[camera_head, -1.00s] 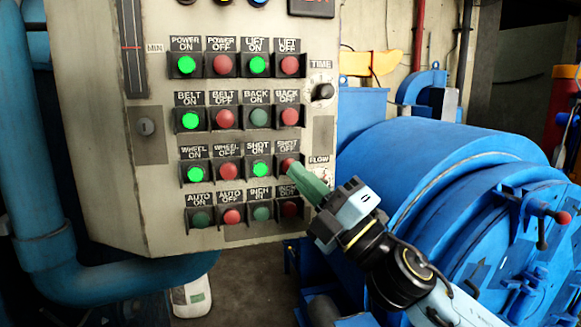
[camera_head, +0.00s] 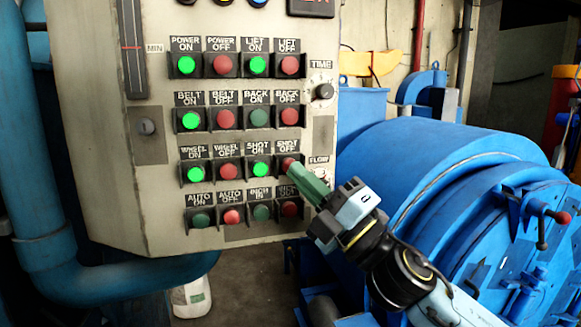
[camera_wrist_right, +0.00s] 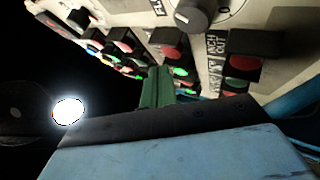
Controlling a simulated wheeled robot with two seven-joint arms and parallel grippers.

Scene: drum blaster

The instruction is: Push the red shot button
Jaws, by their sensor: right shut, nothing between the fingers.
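The red SHOT OFF button (camera_head: 288,163) is in the third row of the panel, at the right end. The lit green SHOT ON button (camera_head: 260,170) is just left of it. My right gripper (camera_head: 295,168) is shut and empty, its green fingertips at the lower right of the SHOT OFF button and partly covering it. Whether they touch it I cannot tell. In the right wrist view the shut green fingers (camera_wrist_right: 157,85) point at the panel, among red and green buttons. My left gripper is not in view.
The grey control panel (camera_head: 90,150) holds several rows of buttons. The INCH OUT button (camera_head: 289,209) is just below the fingers. The TIME knob (camera_head: 324,91) is up to the right. A large blue drum machine (camera_head: 430,170) stands to the right, behind my right arm.

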